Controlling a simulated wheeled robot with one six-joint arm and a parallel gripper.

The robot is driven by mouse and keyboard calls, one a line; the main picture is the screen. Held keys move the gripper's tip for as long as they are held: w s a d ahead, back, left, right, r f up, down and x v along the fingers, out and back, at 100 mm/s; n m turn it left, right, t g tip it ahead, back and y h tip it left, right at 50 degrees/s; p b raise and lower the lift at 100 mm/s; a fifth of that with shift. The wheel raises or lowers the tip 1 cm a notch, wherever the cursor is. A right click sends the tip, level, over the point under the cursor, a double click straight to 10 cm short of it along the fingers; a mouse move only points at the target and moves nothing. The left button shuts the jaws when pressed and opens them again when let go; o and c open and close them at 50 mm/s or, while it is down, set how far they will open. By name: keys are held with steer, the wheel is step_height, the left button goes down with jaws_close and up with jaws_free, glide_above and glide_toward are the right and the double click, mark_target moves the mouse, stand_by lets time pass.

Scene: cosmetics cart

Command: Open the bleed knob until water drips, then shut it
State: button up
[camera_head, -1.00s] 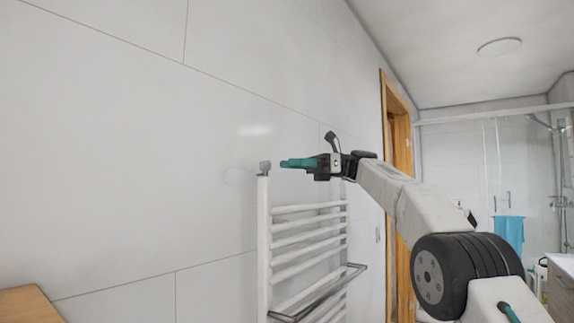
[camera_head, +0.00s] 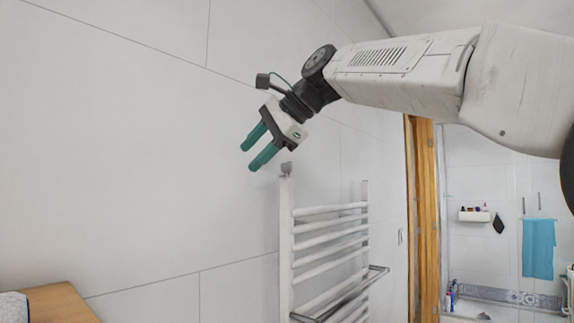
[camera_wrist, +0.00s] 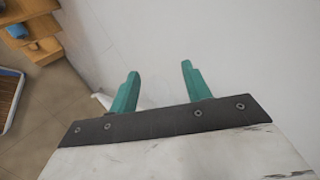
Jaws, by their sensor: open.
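The bleed knob (camera_head: 286,168) is a small grey piece on top of the left upright of the white towel radiator (camera_head: 286,225) in the head view. My gripper (camera_head: 250,158) has two green fingers, apart and empty. It hangs above and to the left of the knob in the picture, pointing down and left. In the wrist view the open fingers (camera_wrist: 160,82) have nothing between them but pale wall. A small white piece shows beside the left finger there, too little to tell what it is. The knob cannot be made out in the wrist view. No water shows.
A grey metal rail (camera_head: 345,292) juts from the radiator's front. A wooden surface (camera_head: 60,302) is at lower left. A wooden door frame (camera_head: 422,220) and a blue towel (camera_head: 538,248) are to the right. The wrist view shows wooden shelves (camera_wrist: 38,40) at upper left.

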mark_target(287, 164)
steer(key=w+d+r+n+t+h, duration=0.1)
steer(key=w+d+n+t+h, duration=0.45)
steer(key=d+n+t, duration=0.55)
steer(key=w+a+f, duration=0.1)
steer(key=w, duration=0.1)
steer(key=w+a+n+g, duration=0.1)
steer(key=w+a, duration=0.1)
steer(key=w+a+f+g, duration=0.1)
steer(key=w+a, duration=0.1)
steer(key=w, duration=0.1)
steer(key=shift+f+n, duration=0.3)
steer(key=shift+f, duration=0.05)
steer(key=c, duration=1)
